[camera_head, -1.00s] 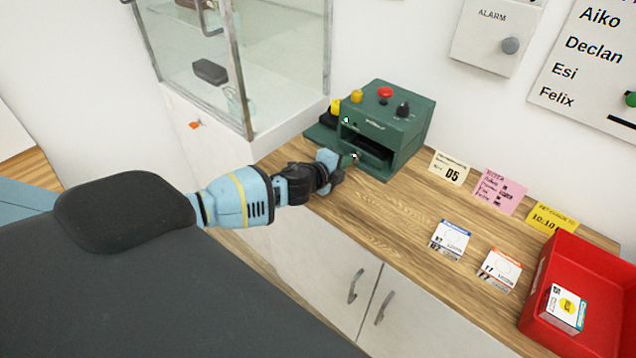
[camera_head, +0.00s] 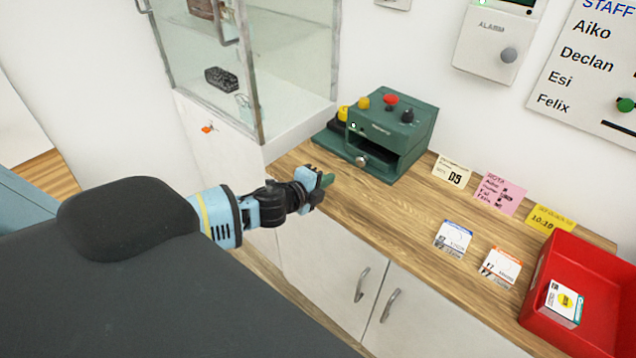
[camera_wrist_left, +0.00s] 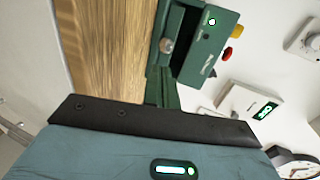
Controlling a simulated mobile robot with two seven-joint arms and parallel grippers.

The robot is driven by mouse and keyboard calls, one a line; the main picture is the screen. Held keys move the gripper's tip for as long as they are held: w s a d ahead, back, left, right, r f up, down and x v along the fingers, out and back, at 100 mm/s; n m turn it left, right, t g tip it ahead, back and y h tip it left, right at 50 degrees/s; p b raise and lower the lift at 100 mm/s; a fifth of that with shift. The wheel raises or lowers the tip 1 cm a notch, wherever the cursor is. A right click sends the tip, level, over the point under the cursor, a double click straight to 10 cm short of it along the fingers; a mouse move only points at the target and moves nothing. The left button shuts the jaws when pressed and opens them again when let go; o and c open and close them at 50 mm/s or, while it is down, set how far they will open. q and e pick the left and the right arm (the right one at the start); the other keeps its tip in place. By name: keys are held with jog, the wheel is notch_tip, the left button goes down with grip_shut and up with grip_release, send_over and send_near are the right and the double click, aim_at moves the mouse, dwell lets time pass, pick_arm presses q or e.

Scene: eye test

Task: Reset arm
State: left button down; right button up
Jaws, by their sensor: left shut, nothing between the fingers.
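My left gripper (camera_head: 326,180) is in front of the green machine, over the near left edge of the wooden counter. Its green fingers are shut and hold nothing. My right gripper is not in view.
The wooden counter (camera_head: 380,215) is clear in front of the machine. Two small cards (camera_head: 454,237) (camera_head: 500,265), several notes (camera_head: 500,192) and a red tray (camera_head: 548,325) are to the right. A glass cabinet (camera_head: 285,60) stands at the left.

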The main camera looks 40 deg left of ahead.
pick_arm(q)
jog(key=shift+v, duration=1.35)
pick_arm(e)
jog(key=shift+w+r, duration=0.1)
